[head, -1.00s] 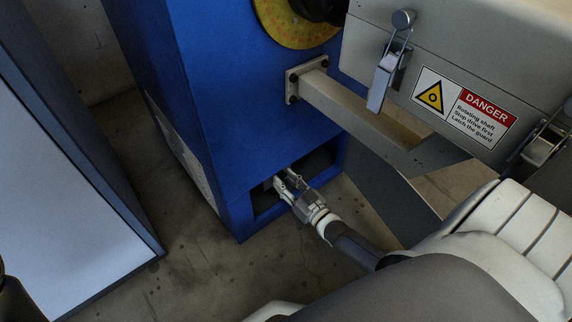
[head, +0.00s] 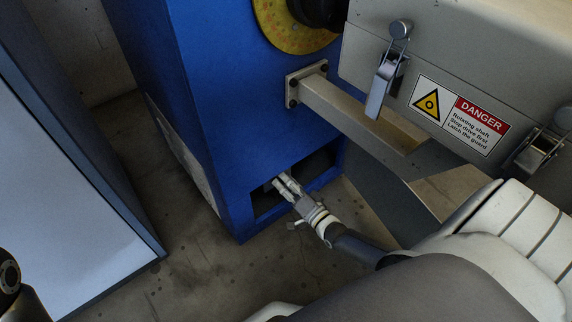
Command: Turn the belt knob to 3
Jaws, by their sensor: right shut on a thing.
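My right gripper (head: 281,187) reaches into a dark recess low in the front of the blue machine housing (head: 262,120). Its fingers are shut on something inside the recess. The fingers and the recess edge hide that thing, so I cannot make out the belt knob or any number on it. At the lower left edge, a dark rounded part of my left arm (head: 10,275) shows; the left gripper is out of view.
A yellow dial disc (head: 285,32) sits high on the blue housing. A steel bracket arm (head: 345,112) runs right below the grey guard with latches and a danger label (head: 460,115). A grey-blue cabinet (head: 60,190) stands left. Bare floor (head: 190,265) lies between.

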